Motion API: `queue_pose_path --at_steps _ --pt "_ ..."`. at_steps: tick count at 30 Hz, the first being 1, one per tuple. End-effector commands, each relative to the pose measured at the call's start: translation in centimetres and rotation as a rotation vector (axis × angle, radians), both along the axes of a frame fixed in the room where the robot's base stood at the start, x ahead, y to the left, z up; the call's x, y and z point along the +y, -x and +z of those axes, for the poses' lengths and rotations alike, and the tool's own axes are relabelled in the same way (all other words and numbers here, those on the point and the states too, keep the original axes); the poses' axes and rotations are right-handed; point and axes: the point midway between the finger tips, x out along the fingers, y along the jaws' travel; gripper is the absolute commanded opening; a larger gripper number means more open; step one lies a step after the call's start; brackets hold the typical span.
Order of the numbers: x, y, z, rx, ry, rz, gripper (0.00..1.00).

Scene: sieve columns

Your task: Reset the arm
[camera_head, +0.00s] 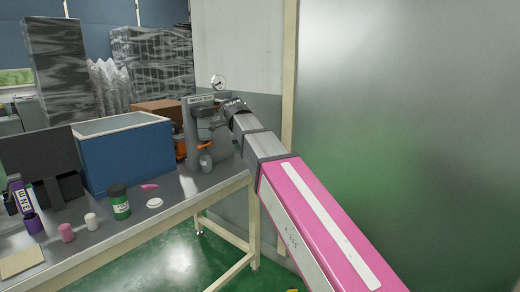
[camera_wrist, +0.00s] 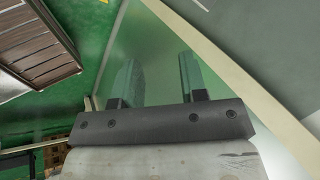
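My arm, pink and grey, reaches from the lower right toward the table's far end in the head view. My gripper (camera_wrist: 160,78) shows in the wrist view with its two dark fingers spread well apart. Nothing is between the fingers. In the head view the arm's dark end (camera_head: 234,106) is in front of the wall near a grey machine (camera_head: 196,125), and the fingers cannot be made out there. In the wrist view a pale translucent panel and green floor lie beyond the fingers.
A table (camera_head: 120,235) at left holds a blue bin (camera_head: 122,152), a green-labelled jar (camera_head: 119,201), a white dish (camera_head: 155,203) and several small bottles. A frosted panel (camera_head: 410,100) stands close on the right. Green floor (camera_head: 180,265) is open below the table. A slatted wooden thing (camera_wrist: 35,45) is at left in the wrist view.

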Motion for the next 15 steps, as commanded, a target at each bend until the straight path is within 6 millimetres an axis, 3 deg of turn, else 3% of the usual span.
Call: queue_pose_path --at_steps 1,3,8,15 --pt "-1.6 0.4 -2.5 0.03 0.029 0.047 0.39" --pt "-3.4 0.6 -5.5 0.069 0.072 0.126 0.39" --pt "-7.5 1.7 -11.9 0.155 0.154 0.312 0.39" --pt "-13.5 4.7 -20.9 0.277 0.239 0.595 0.39"
